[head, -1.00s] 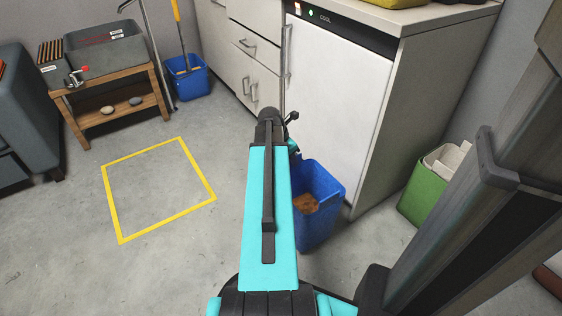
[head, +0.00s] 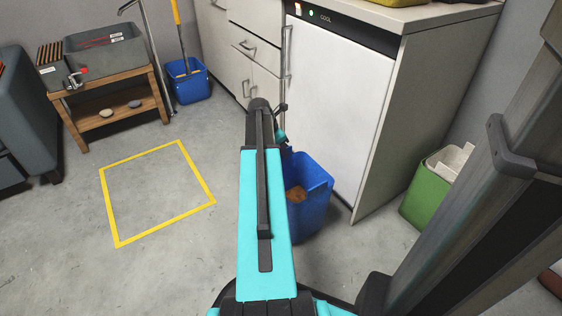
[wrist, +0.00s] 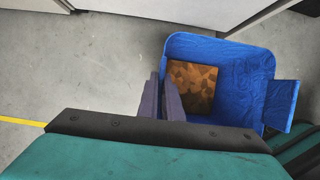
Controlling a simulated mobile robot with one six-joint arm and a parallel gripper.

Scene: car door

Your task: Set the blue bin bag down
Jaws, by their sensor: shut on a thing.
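The blue bin bag (head: 316,205) is an open-topped, box-like blue container with brown contents, right of my arm in the head view. In the wrist view the blue bin bag (wrist: 245,85) fills the right middle, with a flap on its right side. My gripper (wrist: 168,98) is shut on its left wall, with its two fingers close together there. My arm hides the gripper's fingers and the bag's left part in the head view. I cannot tell whether its bottom touches the floor.
A yellow square outline (head: 208,203) marks clear floor left of my arm. A white fridge (head: 335,100) and cabinet stand behind the bag. A green bin (head: 425,205) is at right. A blue bucket (head: 190,88) and a wooden bench (head: 110,120) stand at the back left.

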